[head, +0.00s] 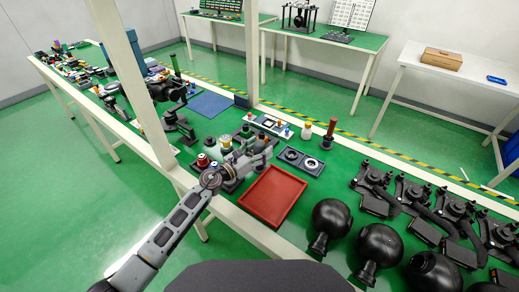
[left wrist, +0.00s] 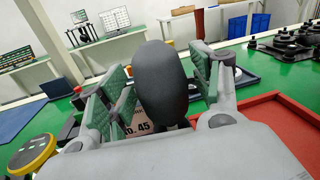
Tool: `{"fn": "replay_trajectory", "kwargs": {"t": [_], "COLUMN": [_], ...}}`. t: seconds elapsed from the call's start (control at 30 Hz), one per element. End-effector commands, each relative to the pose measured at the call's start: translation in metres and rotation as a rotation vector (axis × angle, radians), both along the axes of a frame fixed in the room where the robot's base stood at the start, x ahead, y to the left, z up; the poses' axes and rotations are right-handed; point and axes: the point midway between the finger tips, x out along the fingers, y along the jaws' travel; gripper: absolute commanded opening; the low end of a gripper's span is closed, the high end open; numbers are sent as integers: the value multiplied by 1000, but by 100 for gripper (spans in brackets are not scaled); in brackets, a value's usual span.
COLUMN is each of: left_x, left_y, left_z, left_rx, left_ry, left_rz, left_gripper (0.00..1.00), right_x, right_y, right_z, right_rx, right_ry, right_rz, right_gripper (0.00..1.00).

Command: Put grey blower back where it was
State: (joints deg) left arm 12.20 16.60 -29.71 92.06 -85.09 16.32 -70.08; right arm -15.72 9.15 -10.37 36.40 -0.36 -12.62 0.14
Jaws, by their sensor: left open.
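The grey blower (left wrist: 162,85) shows in the left wrist view as a smooth, dark grey rounded bulb standing upright. My left gripper (left wrist: 160,88) is open, with its green-padded fingers on either side of the bulb and a visible gap on each side. The lower end of the blower is hidden behind the gripper body. A label reading "No. 45" shows behind it. In the head view my left gripper (head: 262,152) is over the bench, behind the red tray (head: 272,222); the blower cannot be made out clearly there. My right gripper is not in view.
The red tray is empty. Black round domes (head: 331,217) stand to its right, with black mechanical units (head: 375,185) behind them. Small jars and a dark two-ring holder (head: 298,160) are close to the gripper. A white post (head: 252,50) rises behind.

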Motion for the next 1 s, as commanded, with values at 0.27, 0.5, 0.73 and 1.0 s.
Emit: {"fn": "replay_trajectory", "kwargs": {"t": [0.27,0.5,0.73,1.0], "left_x": [-18,-39,-57,-76], "left_y": [19,39,57,75], "left_z": [-1,-1,-2,-2], "left_rx": [1,1,2,1], "left_ry": [0,0,1,1], "left_rz": [1,0,0,1], "left_gripper": [64,64,64,64], "right_x": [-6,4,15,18], "right_y": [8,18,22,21], "right_z": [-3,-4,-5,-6], "right_rx": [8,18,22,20], "right_ry": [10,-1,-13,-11], "right_rz": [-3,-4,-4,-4], "right_gripper": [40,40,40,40]}}
